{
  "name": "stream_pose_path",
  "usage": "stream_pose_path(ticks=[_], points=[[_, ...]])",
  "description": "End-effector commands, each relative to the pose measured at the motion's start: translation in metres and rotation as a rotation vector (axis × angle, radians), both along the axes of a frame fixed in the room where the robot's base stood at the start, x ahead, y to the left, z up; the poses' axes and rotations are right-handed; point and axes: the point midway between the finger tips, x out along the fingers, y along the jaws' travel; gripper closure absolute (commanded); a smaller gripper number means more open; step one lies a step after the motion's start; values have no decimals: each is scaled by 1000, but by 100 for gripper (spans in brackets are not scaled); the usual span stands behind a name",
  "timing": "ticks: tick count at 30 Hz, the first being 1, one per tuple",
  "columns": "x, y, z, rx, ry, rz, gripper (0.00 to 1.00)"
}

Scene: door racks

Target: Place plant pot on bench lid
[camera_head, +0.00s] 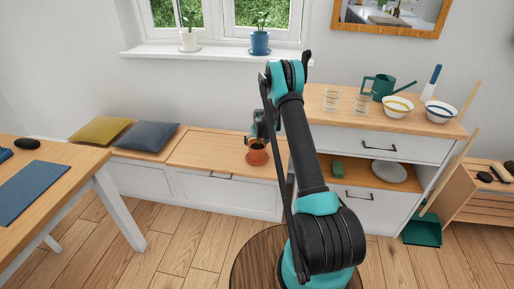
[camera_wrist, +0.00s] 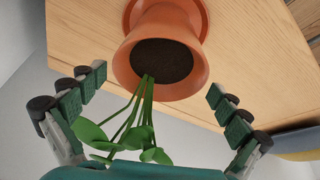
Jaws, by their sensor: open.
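A terracotta plant pot (camera_head: 257,155) with a matching saucer stands upright on the wooden bench lid (camera_head: 205,151), near the lid's right end. In the wrist view the plant pot (camera_wrist: 190,86) shows its dark soil and a green plant with several stems and leaves. The bench lid (camera_wrist: 80,32) spreads behind it there. My gripper (camera_wrist: 157,83) is open, with one finger on each side of the plant and gaps to the pot's rim. In the head view my gripper (camera_head: 262,127) is just above and beside the pot, partly hidden by my arm.
Two cushions (camera_head: 101,130) lie on the bench's left part. A white pot (camera_head: 189,41) and a blue pot (camera_head: 260,43) stand on the window sill. A cabinet (camera_head: 400,117) with glasses, bowls and a watering can is at right. A table (camera_head: 60,160) stands at left.

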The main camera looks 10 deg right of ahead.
Motion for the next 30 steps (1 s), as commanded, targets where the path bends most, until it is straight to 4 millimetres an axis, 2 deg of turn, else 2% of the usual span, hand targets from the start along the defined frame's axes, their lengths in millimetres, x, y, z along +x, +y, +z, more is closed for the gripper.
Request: stream_pose_path(ticks=[3,7,16,19,23,30], points=[[-8,-1,21,0,0,0,0],[-16,-1,39,0,0,0,0],[-26,-2,61,0,0,-1,0],[-36,-4,77,0,1,-3,0],[-62,-8,113,0,2,-9,0],[-136,-17,183,1,6,-23,0]])
